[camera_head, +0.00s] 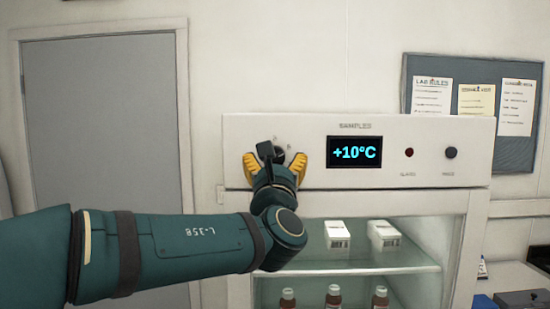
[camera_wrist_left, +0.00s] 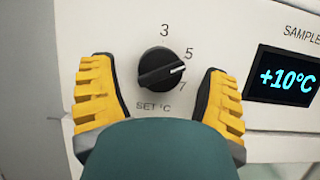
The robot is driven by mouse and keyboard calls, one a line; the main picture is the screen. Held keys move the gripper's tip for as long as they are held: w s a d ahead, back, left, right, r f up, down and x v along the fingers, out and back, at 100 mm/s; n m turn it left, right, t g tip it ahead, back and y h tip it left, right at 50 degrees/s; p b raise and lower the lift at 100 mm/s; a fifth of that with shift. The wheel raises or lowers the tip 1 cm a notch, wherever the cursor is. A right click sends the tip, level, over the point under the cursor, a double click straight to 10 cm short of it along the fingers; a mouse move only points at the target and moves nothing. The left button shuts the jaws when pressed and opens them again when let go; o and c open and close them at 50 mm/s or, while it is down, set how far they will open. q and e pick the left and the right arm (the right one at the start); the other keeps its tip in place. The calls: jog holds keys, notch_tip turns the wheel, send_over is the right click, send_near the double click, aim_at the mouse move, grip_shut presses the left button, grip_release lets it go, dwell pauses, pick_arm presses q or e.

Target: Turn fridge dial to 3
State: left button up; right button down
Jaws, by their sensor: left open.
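The fridge dial (camera_wrist_left: 160,68) is a round black knob with a white pointer line, on the white control panel. In the left wrist view, the marks 3, 5 and 7 run around its upper right, with "SET °C" below. The pointer line points right and slightly up, between 5 and 7. My left gripper (camera_head: 274,160) is open in front of the panel, its yellow fingers on either side of the dial. The left wrist view shows gaps between both fingers and the knob. In the head view the gripper mostly hides the dial. The display (camera_head: 355,152) reads +10°C.
A red alarm light (camera_head: 409,153) and a dark button (camera_head: 451,153) sit right of the display. Below the panel, a glass-fronted compartment holds white boxes (camera_head: 338,235) and brown bottles (camera_head: 333,296). A noticeboard (camera_head: 429,71) hangs behind at right.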

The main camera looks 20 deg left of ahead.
pick_arm(q)
jog(key=shift+w+a+r, duration=0.1)
jog(key=shift+w, duration=0.15)
jog(key=c, duration=1.2)
